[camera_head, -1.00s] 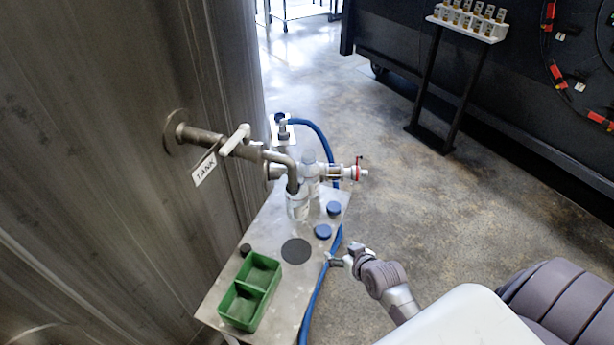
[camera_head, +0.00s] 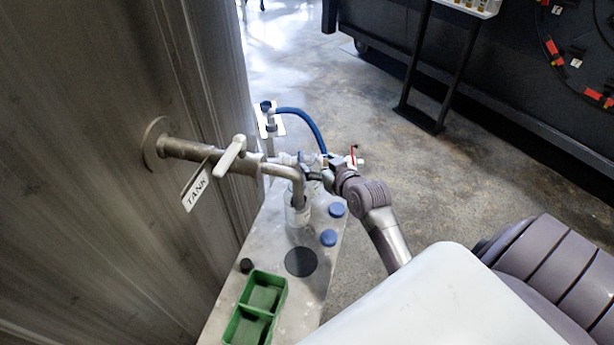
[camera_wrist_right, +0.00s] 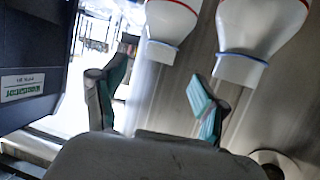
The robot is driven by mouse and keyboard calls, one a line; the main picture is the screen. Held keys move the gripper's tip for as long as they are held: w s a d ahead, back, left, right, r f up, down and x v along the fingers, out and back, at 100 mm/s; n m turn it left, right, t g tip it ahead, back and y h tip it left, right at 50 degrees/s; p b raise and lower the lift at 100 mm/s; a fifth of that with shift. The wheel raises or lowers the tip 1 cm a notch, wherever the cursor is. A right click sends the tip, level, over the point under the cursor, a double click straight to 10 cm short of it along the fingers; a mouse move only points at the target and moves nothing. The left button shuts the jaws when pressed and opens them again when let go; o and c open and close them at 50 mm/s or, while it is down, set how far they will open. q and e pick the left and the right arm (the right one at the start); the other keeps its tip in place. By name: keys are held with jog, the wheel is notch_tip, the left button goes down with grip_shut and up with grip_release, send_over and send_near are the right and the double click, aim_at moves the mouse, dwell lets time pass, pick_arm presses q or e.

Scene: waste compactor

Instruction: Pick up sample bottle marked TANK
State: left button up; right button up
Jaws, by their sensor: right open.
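A clear sample bottle (camera_head: 297,214) stands upright on the metal table, under the bent spout of a tap. A sign reading TANK (camera_head: 196,187) hangs from that tap's pipe (camera_head: 205,152); I cannot read any marking on the bottle itself. My right gripper (camera_head: 314,178) is beside the spout, above and behind the bottle, and partly hidden. In the right wrist view my right gripper (camera_wrist_right: 158,98) is open, with nothing between its fingers. Two pale tapered objects (camera_wrist_right: 262,35) hang in from the top edge; I cannot tell which things they are. My left gripper is not in view.
A green divided tray (camera_head: 262,298), a black disc (camera_head: 301,262) and two blue caps (camera_head: 329,238) are on the table. A tap lever (camera_head: 232,155) sticks out near the spout. A blue hose (camera_head: 303,120) curves behind.

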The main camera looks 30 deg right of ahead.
aim_at(309, 156)
jog(key=shift+w+f, duration=0.25)
jog(key=shift+w, duration=0.45)
jog(key=shift+w+d+f, duration=0.1)
jog(key=shift+w+f, duration=0.05)
jog(key=shift+w, duration=0.1)
jog(key=shift+w+d+f+p, duration=0.15)
jog(key=shift+w+p, duration=0.25)
jog(key=shift+w, duration=0.8)
jog(key=shift+x, duration=1.2)
jog(key=shift+w+f, duration=0.2)
jog(key=shift+f, duration=0.05)
jog(key=shift+s, duration=0.1)
jog(key=shift+c, duration=0.2)
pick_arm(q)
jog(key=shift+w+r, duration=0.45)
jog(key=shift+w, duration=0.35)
pick_arm(e)
grip_shut()
